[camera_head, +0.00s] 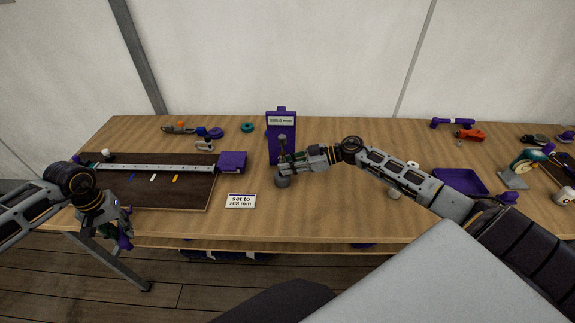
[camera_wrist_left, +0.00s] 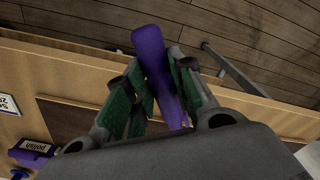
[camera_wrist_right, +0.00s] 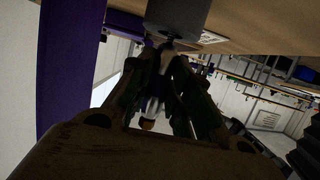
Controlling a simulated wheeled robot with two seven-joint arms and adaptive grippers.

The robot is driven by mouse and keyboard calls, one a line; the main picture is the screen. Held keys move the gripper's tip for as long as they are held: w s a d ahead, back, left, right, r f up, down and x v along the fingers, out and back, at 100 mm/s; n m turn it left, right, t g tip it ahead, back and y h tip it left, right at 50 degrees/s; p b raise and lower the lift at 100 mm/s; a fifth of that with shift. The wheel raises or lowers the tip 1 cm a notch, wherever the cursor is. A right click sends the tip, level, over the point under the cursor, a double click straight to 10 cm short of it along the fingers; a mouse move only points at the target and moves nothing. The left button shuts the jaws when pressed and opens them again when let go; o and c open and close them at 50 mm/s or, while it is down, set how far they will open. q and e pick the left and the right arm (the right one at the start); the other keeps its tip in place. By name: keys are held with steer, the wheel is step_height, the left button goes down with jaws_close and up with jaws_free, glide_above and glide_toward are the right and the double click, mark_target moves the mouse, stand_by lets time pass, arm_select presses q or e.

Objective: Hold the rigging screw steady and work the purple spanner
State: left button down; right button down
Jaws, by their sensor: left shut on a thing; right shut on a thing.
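My left gripper (camera_head: 123,222) hangs at the table's front left edge, shut on the purple spanner (camera_head: 125,243). In the left wrist view the spanner (camera_wrist_left: 152,55) is a long purple bar between the green finger pads (camera_wrist_left: 155,95). My right gripper (camera_head: 290,160) is shut on the grey rigging screw (camera_head: 282,181), which looks upright in front of the purple gauge stand (camera_head: 275,124). In the right wrist view the dark fingers (camera_wrist_right: 165,90) close around a metal part below a grey cylinder (camera_wrist_right: 178,15). The spanner and the screw are far apart.
A dark board (camera_head: 160,192) with a metal scale (camera_head: 150,168) and purple block (camera_head: 233,161) lies at the left. A card (camera_head: 240,200) reads "set to 208 mm". A purple tray (camera_head: 460,182) is at the right. Bare tabletop (camera_head: 330,215) lies at the front middle.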

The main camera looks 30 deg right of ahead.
arm_select(q)
steer(key=shift+r, duration=0.3)
stand_by(0.7)
stand_by(0.7)
steer(key=s+d+r, duration=0.2)
steer(key=d+r, duration=0.1)
steer(key=d, duration=0.7)
steer(key=s+d+r+m, duration=0.1)
steer(key=s+d+r, duration=0.1)
steer(key=d, duration=0.7)
steer(key=s+d+r, duration=0.2)
steer(key=d+r, duration=0.1)
steer(key=d, duration=0.7)
steer(key=s+d+r, duration=0.2)
steer(key=s+d, duration=0.6)
steer(key=d, duration=0.2)
steer(key=s+d+r, duration=0.3)
steer(key=s+d, duration=0.6)
steer(key=d, duration=0.1)
steer(key=shift+m, duration=0.4)
steer(key=shift+r, duration=0.1)
steer(key=shift+w+d, duration=0.2)
steer(key=shift+w, duration=1.05)
steer(key=shift+w+d, duration=0.15)
steer(key=shift+w, duration=1.05)
steer(key=shift+w+d, duration=0.15)
steer(key=shift+w, duration=0.8)
steer(key=shift+w+d, duration=0.15)
steer(key=shift+w, duration=0.75)
